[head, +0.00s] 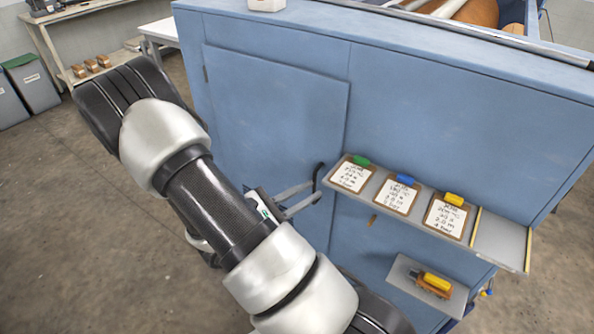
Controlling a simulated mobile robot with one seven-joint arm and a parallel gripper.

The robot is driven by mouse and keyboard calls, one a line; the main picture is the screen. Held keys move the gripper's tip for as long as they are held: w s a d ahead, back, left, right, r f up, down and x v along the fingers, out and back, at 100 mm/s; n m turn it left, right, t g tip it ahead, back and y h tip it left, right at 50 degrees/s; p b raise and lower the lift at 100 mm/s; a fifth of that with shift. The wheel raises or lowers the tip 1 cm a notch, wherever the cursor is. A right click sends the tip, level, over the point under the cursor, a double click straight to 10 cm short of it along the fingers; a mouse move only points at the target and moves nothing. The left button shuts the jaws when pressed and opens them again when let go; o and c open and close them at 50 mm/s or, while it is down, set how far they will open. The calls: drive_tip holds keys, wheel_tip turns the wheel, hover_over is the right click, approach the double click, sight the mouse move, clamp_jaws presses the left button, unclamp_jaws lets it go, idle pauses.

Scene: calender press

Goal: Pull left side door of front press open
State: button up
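The front press is a large blue cabinet (440,110). Its left side door (275,110) is a flat blue panel that looks flush with the cabinet face, with a hinge at its upper left edge. A dark door handle (319,172) stands near the door's right edge. My gripper (316,190) is at the handle, its two grey fingers apart with a gap showing between them. The handle's lower part lies at the fingertips; I cannot tell whether they touch it. My arm hides the door's lower left part.
A shelf (489,249) with several clipboards juts out just right of the handle. A lower small tray (402,271) holds a yellow-handled tool (437,283). A workbench (50,45) and grey bins (33,85) stand far left. The floor left of the press is clear.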

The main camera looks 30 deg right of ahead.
sight(315, 180)
drive_tip(key=w+a+f+n+t+y+b, duration=0.25)
drive_tip(key=f+n+t, duration=0.6)
drive_tip(key=f, duration=0.45)
drive_tip(key=shift+n+g+h, duration=0.25)
drive_tip(key=shift+n, duration=0.1)
drive_tip(key=x, duration=1.8)
drive_tip(key=shift+w+r+p, duration=0.15)
drive_tip(key=shift+w+p, duration=0.15)
drive_tip(key=shift+p, duration=0.05)
clamp_jaws()
